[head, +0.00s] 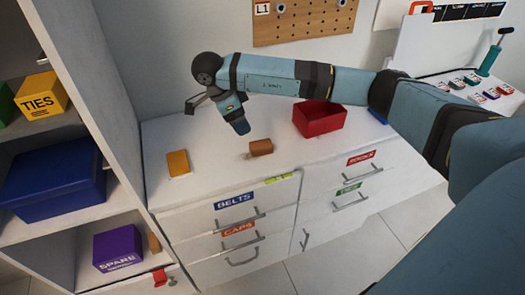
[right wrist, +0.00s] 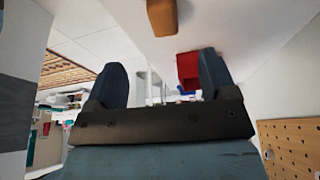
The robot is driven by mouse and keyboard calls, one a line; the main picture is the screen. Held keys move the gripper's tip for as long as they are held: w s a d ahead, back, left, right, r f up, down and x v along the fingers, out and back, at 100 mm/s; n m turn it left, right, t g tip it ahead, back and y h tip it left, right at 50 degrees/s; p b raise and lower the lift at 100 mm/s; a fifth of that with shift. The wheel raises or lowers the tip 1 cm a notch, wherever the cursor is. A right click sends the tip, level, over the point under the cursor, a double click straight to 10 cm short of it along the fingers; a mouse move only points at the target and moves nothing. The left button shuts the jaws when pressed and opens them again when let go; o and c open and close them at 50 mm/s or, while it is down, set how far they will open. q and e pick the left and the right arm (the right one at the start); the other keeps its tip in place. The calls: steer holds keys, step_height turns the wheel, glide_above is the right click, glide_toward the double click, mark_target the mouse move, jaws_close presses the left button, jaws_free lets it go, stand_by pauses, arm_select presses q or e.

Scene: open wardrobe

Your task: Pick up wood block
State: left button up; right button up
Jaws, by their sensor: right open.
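A brown wood block (head: 261,148) lies on the white cabinet top, in front of and left of the red bin. A brown block, seemingly the same one, also shows at the top edge of the right wrist view (right wrist: 163,16), partly cut off. A flatter orange-tan block (head: 178,163) lies further left on the top. My right gripper (head: 216,117) is above the cabinet top, up and left of the brown block. It is open and empty, with its two fingers (right wrist: 161,78) wide apart in the right wrist view. My left gripper is not in view.
A red open bin (head: 319,118) stands on the cabinet top (head: 215,170), right of the brown block. The wardrobe shelves (head: 40,226) at left hold a blue box (head: 55,180), a yellow box (head: 41,95) and a purple box (head: 117,247). A pegboard (head: 300,20) hangs behind.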

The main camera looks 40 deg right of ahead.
mark_target(260, 144)
steer(key=x, duration=0.8)
steer(key=shift+d, duration=0.4)
steer(key=shift+d+x, duration=0.15)
steer(key=shift+x, duration=1.15)
steer(key=shift+d+x, duration=0.2)
steer(key=shift+x, duration=1.15)
steer(key=shift+r, duration=0.2)
steer(key=c, duration=1)
